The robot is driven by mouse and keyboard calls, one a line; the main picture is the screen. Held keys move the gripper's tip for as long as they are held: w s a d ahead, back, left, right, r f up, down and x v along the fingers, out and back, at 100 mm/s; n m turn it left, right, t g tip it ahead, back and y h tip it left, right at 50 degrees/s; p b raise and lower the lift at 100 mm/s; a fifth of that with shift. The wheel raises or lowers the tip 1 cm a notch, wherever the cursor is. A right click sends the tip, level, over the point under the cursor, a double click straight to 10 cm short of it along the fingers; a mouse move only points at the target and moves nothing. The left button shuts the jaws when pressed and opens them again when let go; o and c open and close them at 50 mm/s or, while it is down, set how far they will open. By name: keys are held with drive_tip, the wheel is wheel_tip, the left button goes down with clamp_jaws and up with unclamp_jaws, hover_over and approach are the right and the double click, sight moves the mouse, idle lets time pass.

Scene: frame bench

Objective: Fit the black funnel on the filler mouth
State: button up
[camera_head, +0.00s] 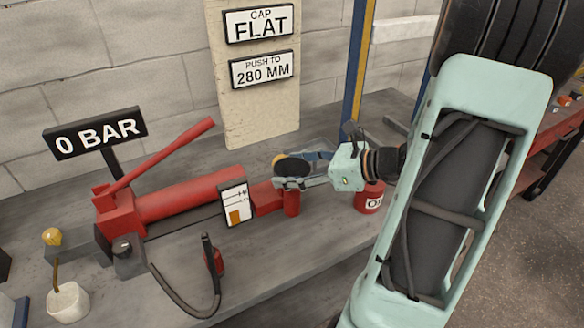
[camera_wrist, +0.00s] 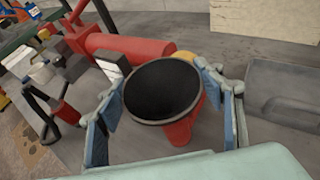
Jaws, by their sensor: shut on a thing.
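The black funnel (camera_head: 293,166) is between the fingers of my gripper (camera_head: 302,180), its wide round opening facing up. In the wrist view the dark bowl of the funnel (camera_wrist: 163,88) fills the space between the two blue-padded fingers, and my gripper (camera_wrist: 168,92) is shut on it. A short red upright cylinder (camera_head: 291,203) stands directly below the funnel. It also shows under the funnel in the wrist view (camera_wrist: 181,132). The filler mouth cannot be made out; the funnel and gripper cover that area. Whether the spout touches anything is hidden.
The red pump (camera_head: 190,198) with its raised lever lies left of the funnel, with a level gauge card (camera_head: 235,204) in front. A red can (camera_head: 369,198) stands right, partly behind my gripper. A black hose (camera_head: 180,298) lies at the bench front. A yellow knob (camera_wrist: 185,56) is behind the funnel.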

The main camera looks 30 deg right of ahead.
drive_tip(key=shift+f, duration=0.15)
drive_tip(key=o, duration=1.2)
drive_tip(key=v, duration=1.2)
